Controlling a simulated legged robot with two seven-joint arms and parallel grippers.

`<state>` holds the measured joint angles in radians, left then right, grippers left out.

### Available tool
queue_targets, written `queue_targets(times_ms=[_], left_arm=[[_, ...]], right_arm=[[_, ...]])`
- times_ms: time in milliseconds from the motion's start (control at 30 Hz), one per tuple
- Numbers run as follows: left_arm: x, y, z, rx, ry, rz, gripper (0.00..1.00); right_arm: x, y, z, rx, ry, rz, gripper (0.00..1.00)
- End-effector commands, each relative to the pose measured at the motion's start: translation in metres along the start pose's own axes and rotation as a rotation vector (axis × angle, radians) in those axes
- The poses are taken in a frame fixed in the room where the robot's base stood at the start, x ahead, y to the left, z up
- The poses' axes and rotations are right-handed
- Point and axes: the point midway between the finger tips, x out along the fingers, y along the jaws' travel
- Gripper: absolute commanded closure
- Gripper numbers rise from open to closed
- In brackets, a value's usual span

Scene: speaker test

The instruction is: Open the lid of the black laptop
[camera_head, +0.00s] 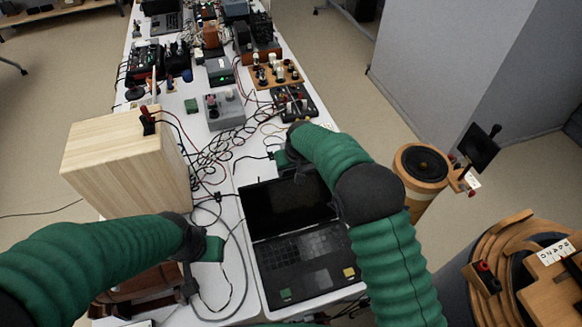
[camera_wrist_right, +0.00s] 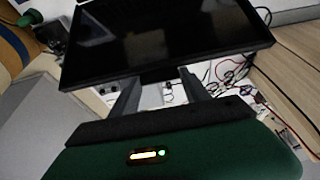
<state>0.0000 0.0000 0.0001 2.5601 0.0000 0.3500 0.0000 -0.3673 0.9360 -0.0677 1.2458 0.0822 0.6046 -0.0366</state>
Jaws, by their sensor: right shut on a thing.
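The black laptop (camera_head: 318,262) stands on the white table with its lid (camera_head: 270,208) raised, so the dark screen and the keyboard show. My right gripper (camera_head: 297,168) is at the lid's top edge, partly hidden by my arm. In the right wrist view the dark screen (camera_wrist_right: 160,35) fills the top, and my right gripper (camera_wrist_right: 160,78) is shut on the lid's edge. My left gripper (camera_head: 190,280) hangs left of the laptop, apart from it; its finger opening is not clear.
A light wooden box (camera_head: 125,165) stands left of the laptop. Loose cables (camera_head: 215,165) and a grey device (camera_head: 224,108) lie behind it. A round wooden speaker (camera_head: 420,170) stands at the right, beyond the table (camera_head: 245,172). Wooden rings (camera_head: 505,270) are at the lower right.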

Motion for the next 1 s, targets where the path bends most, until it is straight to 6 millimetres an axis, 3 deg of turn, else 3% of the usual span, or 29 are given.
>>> queue_targets(times_ms=[33,267,300,433,767,867,1000], left_arm=[[-0.001,0.000,0.000,0.000,0.000,0.000,0.64],[-0.001,0.000,0.000,0.000,0.000,0.000,0.64],[-0.001,0.000,0.000,0.000,0.000,0.000,0.64],[-0.001,0.000,0.000,0.000,0.000,0.000,0.64],[0.001,0.000,0.000,0.000,0.000,0.000,0.64],[0.004,0.000,0.001,0.000,0.000,0.000,0.64],[0.012,0.000,0.003,0.000,0.000,0.000,0.64]], right_arm=[[-0.005,0.000,-0.009,0.000,0.022,0.001,1.00],[-0.006,0.001,-0.009,0.000,0.023,0.001,1.00],[-0.006,0.001,-0.010,0.000,0.024,0.001,0.41],[-0.004,0.001,-0.007,0.000,0.018,0.001,0.24],[-0.004,0.001,-0.005,0.000,0.010,0.000,0.24],[-0.015,0.000,-0.005,0.000,0.012,0.000,0.24],[-0.049,0.000,-0.005,0.000,0.016,0.001,0.24]])
